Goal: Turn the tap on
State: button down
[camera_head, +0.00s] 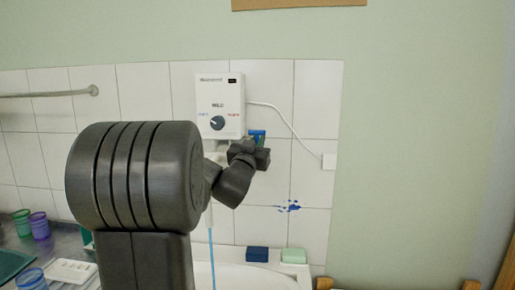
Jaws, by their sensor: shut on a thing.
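A white water heater box (220,105) with a dark dial hangs on the tiled wall. The tap's white body (217,158) shows just below it, mostly hidden behind my arm. My gripper (254,148) is at the lower right of the heater, shut at a small blue and green piece (257,136) that looks like the tap's handle. The fingers hide most of the contact. A thin light-blue vertical streak (211,255) shows below the tap; I cannot tell for sure whether it is running water.
A white basin (255,278) lies below, with a blue block (257,254) and a pale green block (293,256) on its back edge. Coloured cups (39,225) stand at the left. A white cord runs from the heater to a wall box (329,161).

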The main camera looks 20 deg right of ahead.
jog(key=c, duration=1.6)
grip_release()
jog(key=b+v, duration=0.2)
jog(key=v, duration=1.1)
jog(key=shift+s+a, duration=0.25)
jog(key=shift+a, duration=0.1)
jog(key=shift+d+f, duration=0.1)
jog(key=p+x, duration=0.2)
jog(key=x, duration=1.2)
jog(key=shift+s+f, duration=0.1)
jog(key=shift+s, duration=0.05)
